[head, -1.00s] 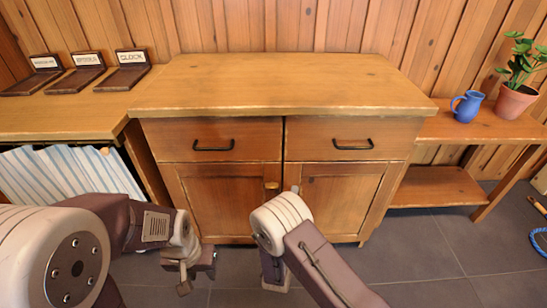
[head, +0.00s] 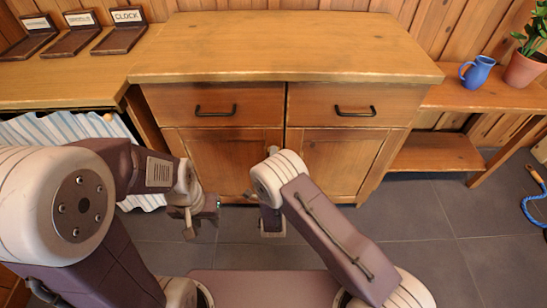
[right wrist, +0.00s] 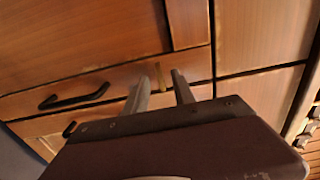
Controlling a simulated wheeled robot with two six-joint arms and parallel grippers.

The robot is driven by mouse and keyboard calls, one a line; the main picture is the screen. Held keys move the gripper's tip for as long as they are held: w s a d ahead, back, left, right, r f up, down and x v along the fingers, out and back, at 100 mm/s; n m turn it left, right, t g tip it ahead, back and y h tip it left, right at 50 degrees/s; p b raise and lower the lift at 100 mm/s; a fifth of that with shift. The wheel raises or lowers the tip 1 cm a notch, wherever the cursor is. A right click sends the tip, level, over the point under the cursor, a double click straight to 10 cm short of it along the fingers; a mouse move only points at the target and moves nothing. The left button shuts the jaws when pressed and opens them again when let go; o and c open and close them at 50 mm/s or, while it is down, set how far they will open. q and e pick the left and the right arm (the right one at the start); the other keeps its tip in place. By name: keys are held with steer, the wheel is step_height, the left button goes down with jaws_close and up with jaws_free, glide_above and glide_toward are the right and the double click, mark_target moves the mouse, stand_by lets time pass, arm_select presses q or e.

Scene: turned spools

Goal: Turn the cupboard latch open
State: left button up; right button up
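The wooden cupboard (head: 246,141) stands ahead with its two doors shut. Its small brass latch (right wrist: 160,76) shows in the right wrist view, on the wooden strip at the edge of a door. My right gripper (right wrist: 160,84) is open, with one finger on each side of the latch and a gap on both sides. Whether the fingertips reach past the latch is hard to tell. In the head view my right wrist covers most of the area around the latch. My left gripper (head: 201,218) hangs in front of the left door, apart from it; its finger gap is unclear.
Drawers with black handles (head: 354,111) sit above the doors. A low shelf on the right holds a blue jug (head: 477,72) and a potted plant (head: 525,68). Labelled wooden stands (head: 121,38) are on the left bench.

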steer(key=shift+w, duration=0.75)
jaws_close()
steer(key=m+p, duration=0.1)
steer(key=m, duration=0.2)
steer(key=shift+r, duration=0.1)
steer(key=m+p, duration=0.1)
steer(key=m, duration=0.4)
steer(key=shift+m, duration=0.3)
steer(key=m+p, duration=0.1)
steer(key=m, duration=0.4)
steer(key=shift+p, duration=0.35)
steer(key=shift+m+p, duration=0.4)
steer(key=shift+m, duration=1.8)
